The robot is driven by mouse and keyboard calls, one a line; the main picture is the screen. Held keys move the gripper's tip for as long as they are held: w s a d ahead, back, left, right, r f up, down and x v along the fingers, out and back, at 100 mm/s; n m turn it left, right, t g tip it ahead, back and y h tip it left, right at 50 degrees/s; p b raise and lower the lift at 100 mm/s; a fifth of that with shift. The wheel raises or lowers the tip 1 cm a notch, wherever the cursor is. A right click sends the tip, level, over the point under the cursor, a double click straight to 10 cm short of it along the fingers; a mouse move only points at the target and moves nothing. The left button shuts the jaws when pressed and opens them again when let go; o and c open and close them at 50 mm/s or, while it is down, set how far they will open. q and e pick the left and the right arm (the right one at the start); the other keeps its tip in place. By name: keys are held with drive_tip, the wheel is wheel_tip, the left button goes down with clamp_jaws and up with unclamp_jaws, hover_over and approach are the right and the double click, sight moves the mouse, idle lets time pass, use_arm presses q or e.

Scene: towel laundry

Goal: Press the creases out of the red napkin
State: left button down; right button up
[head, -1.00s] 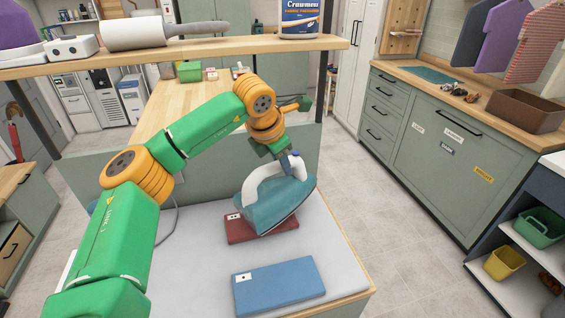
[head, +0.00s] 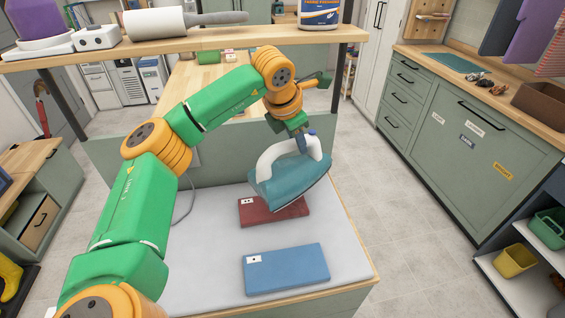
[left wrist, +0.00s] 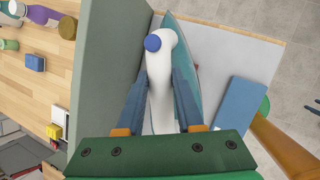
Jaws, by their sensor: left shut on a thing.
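The red napkin (head: 255,214) lies folded flat on the pale pressing surface (head: 210,265), with a small white tag at its left corner. A teal iron (head: 290,187) with a white handle is tilted above the napkin and hides part of it. I cannot tell whether its soleplate touches the cloth. My left gripper (head: 300,143) is shut on the iron's handle. In the left wrist view the fingers (left wrist: 162,95) clasp the white handle from both sides. The iron covers the napkin there. My right gripper is not in view.
A folded blue napkin (head: 286,270) lies nearer on the same surface. A shelf (head: 190,48) above the far side carries a lint roller (head: 155,23) and a bottle (head: 319,12). A grey cord (head: 187,200) runs left of the iron. Bare surface lies to the left.

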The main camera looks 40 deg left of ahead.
sight(296, 162)
use_arm(q)
wheel_tip(296, 162, down, 7)
drive_tip(key=b, duration=0.5)
drive_tip(key=shift+b, duration=0.3)
drive_tip(key=shift+r, duration=0.15)
